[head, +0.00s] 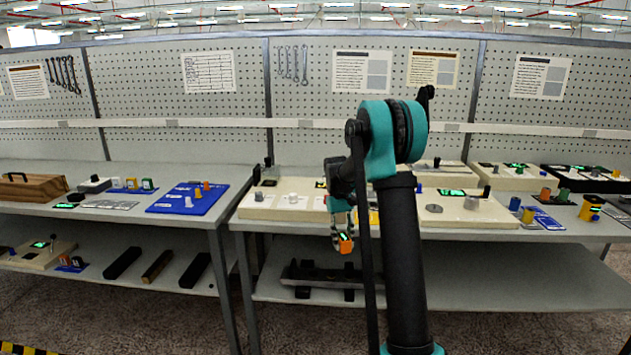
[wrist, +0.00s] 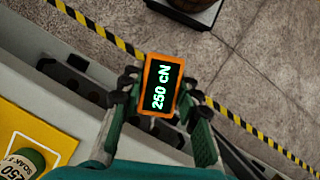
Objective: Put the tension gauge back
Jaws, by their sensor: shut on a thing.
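The tension gauge (head: 345,244) is a small orange-framed block. In the wrist view the gauge (wrist: 161,86) has a black display reading "250 cN" in pale green. My gripper (head: 342,234) is shut on it, with one finger on each side, and points down. It holds the gauge in the air in front of the right table's front edge, above the lower shelf in the head view. The wrist view shows floor beyond the gauge. I cannot tell which spot belongs to the gauge.
A yellow mat (wrist: 32,138) with a green-topped item (wrist: 20,163) lies beside my gripper. The left table holds a blue board (head: 178,207) with small pegs. Cream panels (head: 284,212) and knobs crowd the right table. A dark bar stand (head: 325,274) occupies the lower shelf.

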